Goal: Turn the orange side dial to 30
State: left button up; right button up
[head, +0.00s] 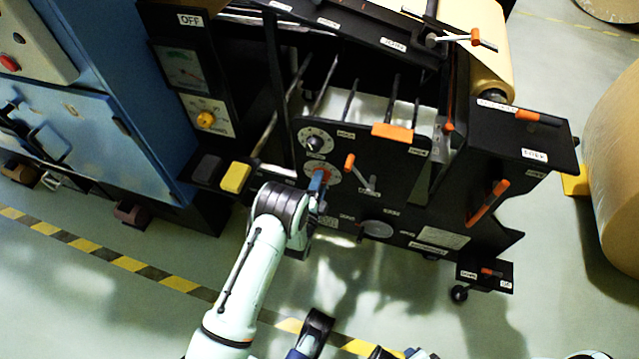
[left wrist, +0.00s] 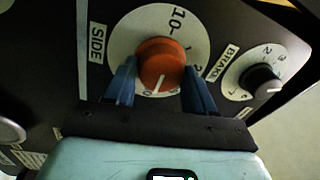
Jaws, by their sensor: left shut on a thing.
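The orange side dial (left wrist: 160,64) sits on a round white scale plate marked SIDE on the black machine panel. A pale mark shows at the dial's lower edge, and "10" is readable at the top of the plate. Other numbers are partly hidden by the fingers. My left gripper (left wrist: 158,88) is shut on the dial, one blue finger on each side. In the head view my left gripper (head: 318,181) reaches the panel and covers most of the dial.
A dark brake dial (left wrist: 260,82) is close to the right of the side dial. In the head view an orange-tipped lever (head: 350,162) stands just right of my gripper. A yellow block (head: 235,177) is to the left. Open floor lies in front.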

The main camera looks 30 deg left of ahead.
pick_arm(q)
jog(key=shift+a, duration=0.15)
jog(key=o, duration=1)
jog(key=shift+p+v, duration=3.9)
jog(key=shift+v, duration=2.8)
pick_arm(e)
jog(key=s+a+r+g+y, duration=0.1)
jog(key=s+a+r+g, duration=0.2)
jog(key=s+r, duration=0.6)
jog(key=shift+s+a+n+y, duration=0.35)
jog(key=shift+s+a, duration=0.35)
jog(key=shift+a, duration=0.5)
jog(key=shift+r, duration=0.1)
